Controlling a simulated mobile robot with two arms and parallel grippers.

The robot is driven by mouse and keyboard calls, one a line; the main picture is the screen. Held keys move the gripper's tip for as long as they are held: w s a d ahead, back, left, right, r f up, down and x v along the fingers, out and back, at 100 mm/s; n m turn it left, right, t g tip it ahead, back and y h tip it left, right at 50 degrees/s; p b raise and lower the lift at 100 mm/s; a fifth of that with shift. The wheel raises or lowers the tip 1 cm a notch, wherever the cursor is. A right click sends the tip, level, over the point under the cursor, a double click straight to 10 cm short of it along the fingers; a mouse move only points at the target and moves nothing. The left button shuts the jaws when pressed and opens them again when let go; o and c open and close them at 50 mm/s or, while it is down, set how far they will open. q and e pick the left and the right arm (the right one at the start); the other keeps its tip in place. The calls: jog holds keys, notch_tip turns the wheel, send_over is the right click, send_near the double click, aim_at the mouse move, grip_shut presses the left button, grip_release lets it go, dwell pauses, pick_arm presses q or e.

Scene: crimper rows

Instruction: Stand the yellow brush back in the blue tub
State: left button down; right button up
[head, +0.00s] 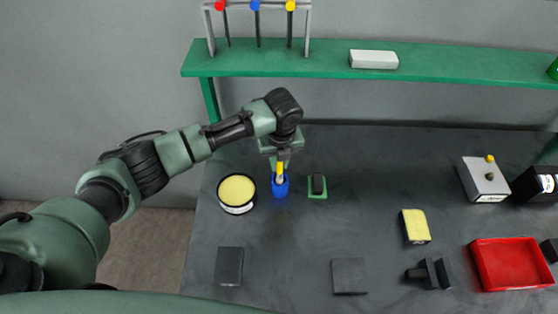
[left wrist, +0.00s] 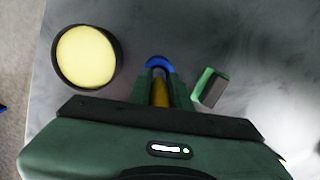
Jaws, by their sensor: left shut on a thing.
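The yellow brush (head: 280,170) hangs upright below my left gripper (head: 281,160), which is shut on it. In the head view its lower end is at the mouth of the blue tub (head: 280,189); I cannot tell how deep it sits. In the left wrist view the brush (left wrist: 160,93) shows between the fingers of my left gripper (left wrist: 160,85). The rim of the blue tub (left wrist: 159,61) shows just beyond them, mostly hidden by the gripper. My right gripper is not in view.
A round tin with a yellow top (head: 236,192) stands close left of the tub, and a green-based block (head: 317,187) close right. Dark blocks (head: 229,266), a yellow sponge (head: 415,226) and a red tray (head: 512,264) lie farther off. A green shelf (head: 330,60) runs behind.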

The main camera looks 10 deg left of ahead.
aim_at(279, 170)
pick_arm(q)
jog(key=shift+f+b, duration=1.05)
jog(key=shift+f, duration=1)
jog(key=c, duration=1.2)
grip_release()
jog(key=shift+c, duration=0.2)
jog(key=shift+r, duration=0.1)
jog(key=r, duration=0.2)
jog(key=r+b, duration=0.1)
jog(key=r, duration=0.1)
jog(key=r+b, duration=0.1)
jog(key=r, duration=0.1)
jog(key=shift+s+d+r, duration=0.2)
jog(key=shift+s+r, duration=0.1)
jog(key=shift+s, duration=0.05)
jog(key=shift+s+r, duration=0.1)
jog(key=shift+r, duration=0.45)
jog(key=shift+f, duration=0.1)
